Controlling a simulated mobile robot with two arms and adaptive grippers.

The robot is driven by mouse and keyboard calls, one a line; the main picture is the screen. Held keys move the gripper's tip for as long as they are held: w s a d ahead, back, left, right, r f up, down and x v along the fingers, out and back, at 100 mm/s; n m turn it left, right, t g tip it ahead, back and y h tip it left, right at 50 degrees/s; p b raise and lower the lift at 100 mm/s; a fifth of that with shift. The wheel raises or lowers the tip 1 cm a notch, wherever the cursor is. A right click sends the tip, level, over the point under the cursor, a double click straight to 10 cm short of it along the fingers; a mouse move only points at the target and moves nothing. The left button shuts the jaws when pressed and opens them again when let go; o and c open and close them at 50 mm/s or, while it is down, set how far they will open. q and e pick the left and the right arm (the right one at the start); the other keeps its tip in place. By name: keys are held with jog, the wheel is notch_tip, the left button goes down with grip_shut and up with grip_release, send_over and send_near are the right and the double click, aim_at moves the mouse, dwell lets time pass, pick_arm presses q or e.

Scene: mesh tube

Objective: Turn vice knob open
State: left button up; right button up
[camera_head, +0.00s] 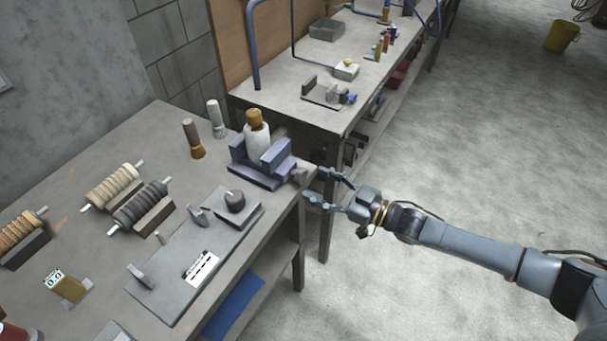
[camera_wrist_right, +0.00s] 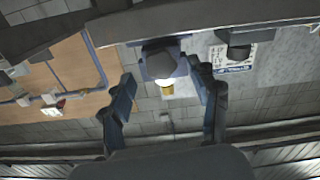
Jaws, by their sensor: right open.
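The blue-purple vice (camera_head: 255,178) stands at the right edge of the near workbench, with a white bottle (camera_head: 257,143) with a brown cap between its jaws. Its grey knob (camera_head: 299,175) sticks out at the right end, toward my right gripper (camera_head: 316,185). That gripper is open and empty, its fingers pointing left at the knob from just beyond the bench edge. In the right wrist view the grey knob (camera_wrist_right: 162,63) appears between the spread fingertips (camera_wrist_right: 160,82), with the vice behind it. Contact between fingers and knob cannot be made out. My left gripper is out of view.
The near bench (camera_head: 95,170) holds several spools, two brushes (camera_head: 192,140) left of the vice and a grey plate fixture (camera_head: 180,285) in front. A second bench (camera_head: 290,85) with small tools stands behind.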

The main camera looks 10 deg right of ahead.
aim_at(304, 179)
jog(key=shift+x, duration=2.35)
jog(key=c, duration=1.2)
jog(key=shift+n, duration=0.8)
jog(key=o, duration=1.2)
